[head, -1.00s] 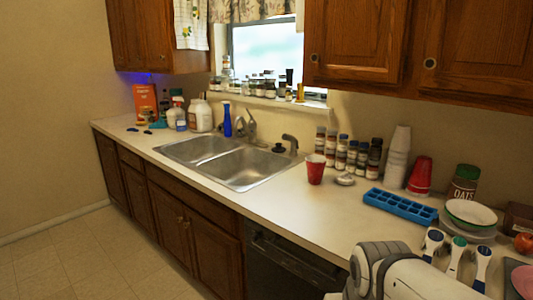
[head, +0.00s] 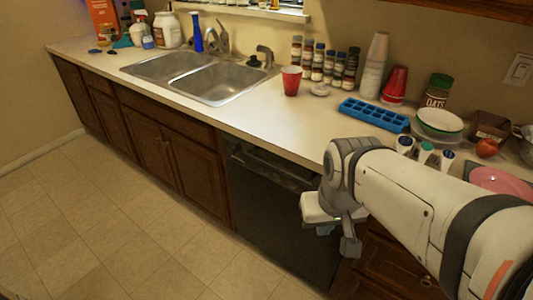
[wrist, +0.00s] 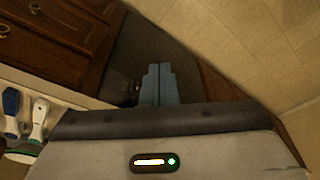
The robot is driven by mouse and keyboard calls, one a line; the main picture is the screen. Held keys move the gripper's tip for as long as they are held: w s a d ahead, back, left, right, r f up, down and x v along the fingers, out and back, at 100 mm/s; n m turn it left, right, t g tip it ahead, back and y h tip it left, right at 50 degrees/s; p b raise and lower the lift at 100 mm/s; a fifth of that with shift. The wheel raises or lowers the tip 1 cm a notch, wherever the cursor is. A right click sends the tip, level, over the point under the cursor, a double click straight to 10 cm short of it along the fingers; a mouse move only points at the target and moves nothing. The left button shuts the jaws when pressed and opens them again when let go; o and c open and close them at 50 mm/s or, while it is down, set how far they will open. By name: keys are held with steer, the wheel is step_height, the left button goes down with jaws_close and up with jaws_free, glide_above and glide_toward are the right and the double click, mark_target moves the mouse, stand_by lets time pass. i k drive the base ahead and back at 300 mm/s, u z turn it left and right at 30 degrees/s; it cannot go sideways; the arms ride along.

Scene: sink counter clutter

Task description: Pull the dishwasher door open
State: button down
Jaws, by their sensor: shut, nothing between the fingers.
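The dishwasher (head: 275,215) is a dark front panel under the counter, between the wooden sink cabinet and the drawers. Its door looks upright and closed. A dark strip (head: 275,165) runs along its top, just below the counter edge. My gripper (head: 350,245) hangs in front of the dishwasher's right side, near the drawers, and partly hides it.
My arm reaches across the counter's right end. The counter (head: 250,115) holds a red cup (head: 291,80), a blue ice tray (head: 374,114), bowls (head: 440,122) and several spice jars. Wooden drawers (head: 385,265) stand right of the dishwasher. The tiled floor (head: 120,230) in front is clear.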

mark_target(265, 207)
steer(key=z, duration=1.75)
steer(key=k, duration=0.95)
steer(key=u, duration=0.95)
steer(key=i, duration=1)
steer(key=u, duration=0.05)
